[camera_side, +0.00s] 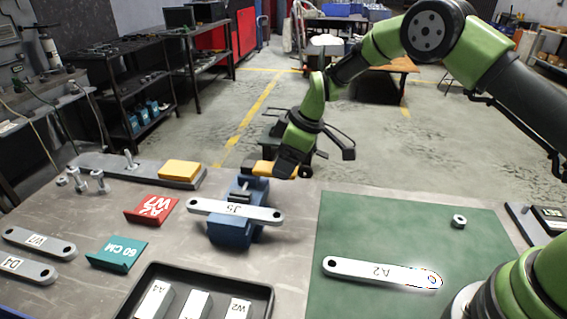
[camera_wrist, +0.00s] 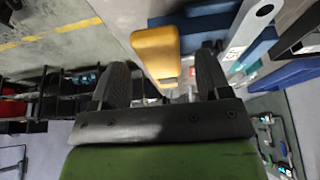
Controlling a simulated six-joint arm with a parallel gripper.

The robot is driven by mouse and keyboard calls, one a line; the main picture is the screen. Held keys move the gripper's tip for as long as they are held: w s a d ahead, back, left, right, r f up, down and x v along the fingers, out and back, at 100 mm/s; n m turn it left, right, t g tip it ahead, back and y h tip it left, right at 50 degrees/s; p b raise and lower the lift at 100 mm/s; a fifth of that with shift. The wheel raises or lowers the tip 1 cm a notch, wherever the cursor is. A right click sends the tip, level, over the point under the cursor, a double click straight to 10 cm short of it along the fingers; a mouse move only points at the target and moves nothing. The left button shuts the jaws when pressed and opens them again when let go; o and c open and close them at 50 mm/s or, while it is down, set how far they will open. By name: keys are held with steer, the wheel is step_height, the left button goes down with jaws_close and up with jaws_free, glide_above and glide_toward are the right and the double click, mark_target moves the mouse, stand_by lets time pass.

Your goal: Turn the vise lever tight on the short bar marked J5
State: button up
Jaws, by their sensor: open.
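The blue vise (camera_side: 232,232) stands on the bench in the side view. The short bar marked J5 (camera_side: 262,214) lies across its top, between the jaws as far as I can tell. The vise lever's yellow grip (camera_side: 259,167) is at the far side of the vise, partly behind my gripper (camera_side: 284,168). In the wrist view the yellow grip (camera_wrist: 156,50) lies ahead of my gripper (camera_wrist: 162,64), between the lines of its two spread fingers. My gripper is open and empty. I cannot tell whether a finger touches the grip.
A bar marked A2 (camera_side: 355,270) lies on the green mat (camera_side: 360,220) near a nut (camera_side: 459,221). A black tray (camera_side: 262,293) of marked blocks is in front of the vise.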

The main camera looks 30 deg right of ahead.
steer(key=shift+x, duration=0.85)
steer(key=shift+r, duration=0.1)
steer(key=c, duration=1.3)
steer(key=shift+w+d+n+y, duration=0.3)
steer(key=shift+w+d+n, duration=0.2)
steer(key=shift+n, duration=0.5)
steer(key=shift+w+d+n+g, duration=0.15)
steer(key=shift+w+n+g, duration=0.25)
steer(key=shift+n, duration=0.25)
steer(key=shift+w+d+n+g, duration=0.2)
steer(key=shift+w+n+g, duration=0.15)
steer(key=shift+n, duration=0.3)
steer(key=o, duration=1.3)
